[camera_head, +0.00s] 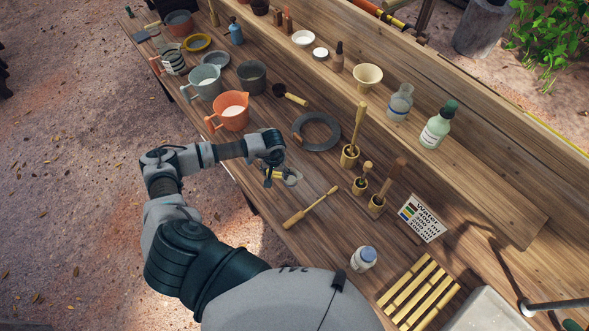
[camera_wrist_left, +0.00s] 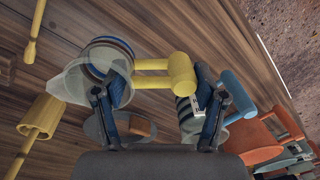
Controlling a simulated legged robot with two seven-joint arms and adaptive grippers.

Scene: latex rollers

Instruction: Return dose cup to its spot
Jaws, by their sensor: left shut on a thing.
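The dose cup (camera_wrist_left: 80,78) looks like a small translucent grey cup with a pouring lip and a yellow handle (camera_wrist_left: 182,73). My left gripper (camera_wrist_left: 160,92) is shut on it, with the yellow handle between the fingers in the left wrist view. In the head view the gripper (camera_head: 274,167) hangs over the front of the bench, and the cup (camera_head: 291,177) shows small and partly hidden at its tip. I cannot tell whether the cup touches the wood. My right gripper is not in view.
An orange jug (camera_head: 230,113) and a grey-green jug (camera_head: 203,82) stand left of the gripper. A dark ring (camera_head: 317,146) lies behind it.

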